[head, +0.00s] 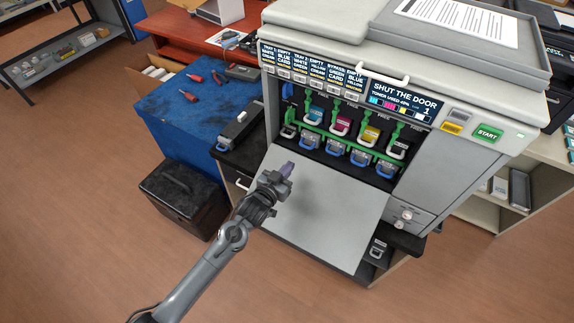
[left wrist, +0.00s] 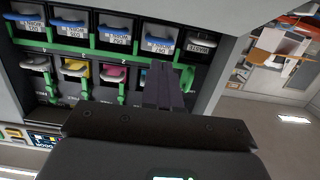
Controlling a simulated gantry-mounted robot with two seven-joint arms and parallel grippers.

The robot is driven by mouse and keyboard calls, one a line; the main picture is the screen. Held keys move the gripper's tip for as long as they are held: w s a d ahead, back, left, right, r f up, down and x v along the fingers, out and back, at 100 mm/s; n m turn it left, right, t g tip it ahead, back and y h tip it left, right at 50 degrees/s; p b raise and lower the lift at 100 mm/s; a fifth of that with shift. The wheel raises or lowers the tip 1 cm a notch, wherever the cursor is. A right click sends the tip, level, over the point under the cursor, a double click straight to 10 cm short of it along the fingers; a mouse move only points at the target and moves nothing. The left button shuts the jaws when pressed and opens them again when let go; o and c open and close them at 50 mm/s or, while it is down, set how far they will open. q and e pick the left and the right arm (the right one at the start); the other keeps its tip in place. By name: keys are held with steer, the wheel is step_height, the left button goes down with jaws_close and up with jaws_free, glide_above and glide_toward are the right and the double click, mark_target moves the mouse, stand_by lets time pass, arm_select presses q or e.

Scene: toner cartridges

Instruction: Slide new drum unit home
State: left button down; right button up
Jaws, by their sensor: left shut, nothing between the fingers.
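The copier (head: 420,150) has its front door (head: 325,215) folded down. Inside, a row of grey drum units (head: 333,155) with blue handles sits below the toner cartridges (head: 341,126). In the left wrist view, upside down, the labelled drum units (left wrist: 115,35) appear in line in their slots, beside a waste unit (left wrist: 197,45); any small gap is hard to judge. My left gripper (head: 287,169) is shut and empty, above the open door in front of the leftmost slots. Its purple-grey fingers (left wrist: 163,87) hide part of the row in the wrist view. My right gripper is out of view.
The copier's display (head: 403,97) reads "SHUT THE DOOR". A dark unit (head: 241,127) lies left of the copier, next to a blue bench (head: 175,110) with red-handled tools. A black bin (head: 180,198) stands on the floor. The door's upper surface is bare.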

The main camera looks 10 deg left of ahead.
arm_select(q)
steer(key=b+x, duration=0.2)
steer(key=x, duration=0.1)
steer(key=b+x, duration=0.2)
steer(key=b, duration=0.1)
steer(key=shift+w+d+f+b, duration=0.1)
steer(key=shift+w+f+b, duration=0.2)
steer(key=shift+b, duration=0.05)
steer(key=shift+b+x, duration=0.75)
steer(key=shift+x, duration=0.5)
steer(key=shift+r, duration=0.3)
steer(key=shift+w+f, duration=0.1)
steer(key=shift+w, duration=0.1)
